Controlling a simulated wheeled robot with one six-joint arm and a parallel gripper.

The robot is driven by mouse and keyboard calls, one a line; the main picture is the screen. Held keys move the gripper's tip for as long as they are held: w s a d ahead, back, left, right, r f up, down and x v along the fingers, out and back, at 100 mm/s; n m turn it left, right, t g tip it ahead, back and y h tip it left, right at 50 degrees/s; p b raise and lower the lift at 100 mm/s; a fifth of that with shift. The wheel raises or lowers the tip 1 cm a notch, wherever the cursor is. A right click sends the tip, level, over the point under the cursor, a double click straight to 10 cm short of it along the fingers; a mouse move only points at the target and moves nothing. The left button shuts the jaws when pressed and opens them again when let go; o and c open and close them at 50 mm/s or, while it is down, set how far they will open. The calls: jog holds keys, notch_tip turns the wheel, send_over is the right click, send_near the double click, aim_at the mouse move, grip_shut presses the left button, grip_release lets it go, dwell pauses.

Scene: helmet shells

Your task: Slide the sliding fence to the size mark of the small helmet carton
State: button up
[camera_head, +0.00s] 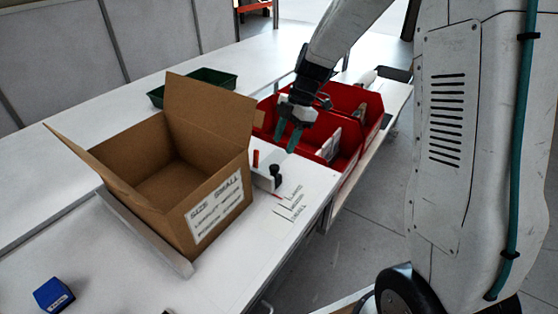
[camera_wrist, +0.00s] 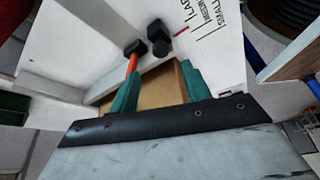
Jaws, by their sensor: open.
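The small helmet carton (camera_head: 218,205) stands open on the white bench, its label reading SIZE SMALL. The sliding fence (camera_head: 262,179) is a pale piece beside the carton's right side, with a black knob (camera_head: 275,171) and a red upright handle (camera_head: 256,158). The knob (camera_wrist: 158,40) and the orange-red handle (camera_wrist: 131,64) also show in the wrist view. The size marks (camera_head: 293,202) lie right of the fence; a short red pointer (camera_wrist: 181,31) lies near the LARGE end. My gripper (camera_head: 288,139) is open and empty, above and behind the fence, apart from the knob.
Red bins (camera_head: 345,143) with parts stand behind and right of my gripper. A green tray (camera_head: 212,78) is behind the carton. A grey rail (camera_head: 145,235) runs along the carton's front left. A blue block (camera_head: 53,295) lies at the front left. The bench's right edge is near the marks.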

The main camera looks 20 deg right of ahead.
aim_at(274, 166)
jog(key=x, duration=0.8)
jog(key=shift+r, duration=0.1)
grip_shut()
